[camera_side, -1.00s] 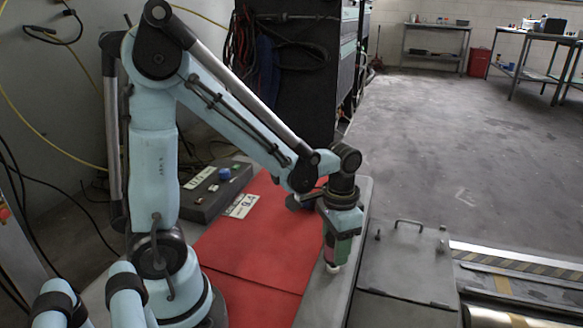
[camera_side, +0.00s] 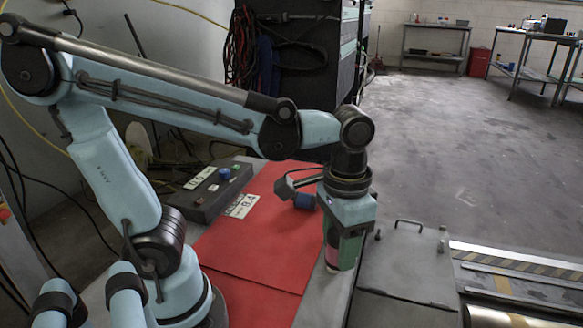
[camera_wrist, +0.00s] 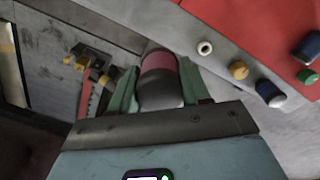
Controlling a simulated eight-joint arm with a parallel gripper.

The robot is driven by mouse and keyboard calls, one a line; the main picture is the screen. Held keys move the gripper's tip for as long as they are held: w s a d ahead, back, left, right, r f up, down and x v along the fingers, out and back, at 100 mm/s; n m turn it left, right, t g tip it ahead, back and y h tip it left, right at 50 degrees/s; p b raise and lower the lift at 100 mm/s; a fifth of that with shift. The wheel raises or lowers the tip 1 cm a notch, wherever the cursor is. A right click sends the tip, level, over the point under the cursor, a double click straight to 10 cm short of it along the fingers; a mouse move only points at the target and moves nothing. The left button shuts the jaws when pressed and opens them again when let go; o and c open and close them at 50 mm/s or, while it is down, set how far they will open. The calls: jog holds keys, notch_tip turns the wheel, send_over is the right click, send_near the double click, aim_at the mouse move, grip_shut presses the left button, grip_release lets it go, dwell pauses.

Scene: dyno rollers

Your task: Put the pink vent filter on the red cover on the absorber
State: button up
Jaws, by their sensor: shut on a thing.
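My gripper (camera_side: 345,247) has green fingers and is shut on the pink vent filter (camera_side: 331,257), over the grey strip right of the red sheet in the side view. The filter is mostly hidden by the fingers there. In the wrist view my gripper (camera_wrist: 160,73) holds the filter as a short cylinder with a pink-red band (camera_wrist: 159,63) and a dark grey part. I cannot tell whether its lower end touches the surface. A flat red sheet (camera_side: 245,255), possibly the red cover, lies left of my gripper; red also fills the wrist view's upper right (camera_wrist: 260,25).
A grey button box (camera_side: 205,195) and white tag (camera_side: 242,205) stand at the back. A blue cylinder (camera_side: 305,201) is close behind my gripper. A metal lid with a handle (camera_side: 405,262) and rollers (camera_side: 520,312) lie to the right. The sheet's front is clear.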

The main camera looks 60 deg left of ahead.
jog(key=a+f, duration=0.2)
jog(key=a, duration=0.3)
jog(key=w+a+f, duration=0.1)
jog(key=a+f, duration=0.1)
jog(key=a, duration=0.4)
jog(key=w+a+f, duration=0.1)
jog(key=a+f, duration=0.1)
jog(key=a, duration=0.4)
jog(key=shift+w+f, duration=0.25)
jog(key=shift+a+f, duration=0.1)
jog(key=shift+f, duration=2)
jog(key=shift+f, duration=0.1)
jog(key=o, duration=1.1)
